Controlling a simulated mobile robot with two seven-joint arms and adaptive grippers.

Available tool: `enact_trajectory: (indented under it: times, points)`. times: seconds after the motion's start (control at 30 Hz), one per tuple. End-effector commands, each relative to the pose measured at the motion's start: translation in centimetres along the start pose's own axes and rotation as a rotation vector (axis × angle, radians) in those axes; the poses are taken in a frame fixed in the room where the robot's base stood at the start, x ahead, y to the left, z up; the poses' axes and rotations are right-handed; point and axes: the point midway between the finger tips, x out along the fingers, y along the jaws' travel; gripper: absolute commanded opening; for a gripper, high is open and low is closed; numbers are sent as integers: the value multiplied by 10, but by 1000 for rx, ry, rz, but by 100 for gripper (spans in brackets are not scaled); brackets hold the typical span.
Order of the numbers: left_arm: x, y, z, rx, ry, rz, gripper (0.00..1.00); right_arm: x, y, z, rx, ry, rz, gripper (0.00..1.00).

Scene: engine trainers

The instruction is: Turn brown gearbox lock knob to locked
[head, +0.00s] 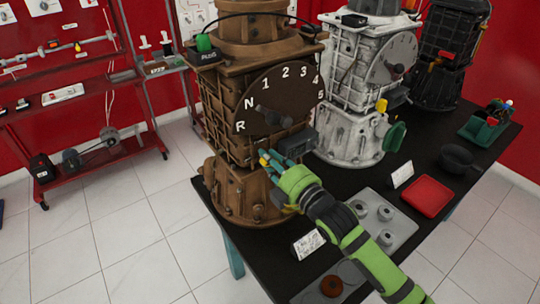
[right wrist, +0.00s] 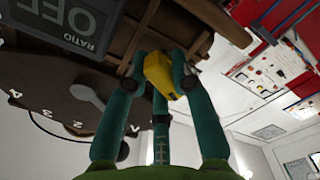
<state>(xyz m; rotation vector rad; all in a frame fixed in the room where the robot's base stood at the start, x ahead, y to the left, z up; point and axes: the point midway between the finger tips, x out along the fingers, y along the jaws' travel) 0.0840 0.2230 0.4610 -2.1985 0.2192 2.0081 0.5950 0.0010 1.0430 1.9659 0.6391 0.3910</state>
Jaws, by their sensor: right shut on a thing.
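The brown gearbox (head: 225,130) stands at the left end of the black table, with a dial marked R, N and 1 to 5 and a dark lever on it. Its lock knob is yellow; a small part of this knob (head: 263,157) shows low on the front in the head view. My right gripper (head: 274,160), with teal fingers, is shut on the knob. In the right wrist view the yellow knob (right wrist: 160,76) sits between the fingers (right wrist: 158,85). The fingers partly hide it, and I cannot read its lock position. My left gripper is not in view.
A dark box (head: 301,143) is close beside the gripper; its OFF sign (right wrist: 75,22) shows in the wrist view. The white gearbox (head: 352,95) and black gearbox (head: 448,50) stand behind. A grey tray (head: 402,232), red tray (head: 427,196) and small sign (head: 308,245) lie near my forearm.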

Motion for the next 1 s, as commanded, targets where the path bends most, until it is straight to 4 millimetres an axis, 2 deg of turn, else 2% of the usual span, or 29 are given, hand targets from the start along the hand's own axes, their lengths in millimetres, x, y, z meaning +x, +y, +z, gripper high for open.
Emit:
enact_trajectory:
  times: [0.4,1.0]
  points:
    - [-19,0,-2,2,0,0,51,0,1,2,398,-4,-1,0]
    - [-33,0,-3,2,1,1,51,0,-2,5,923,-3,0,0]
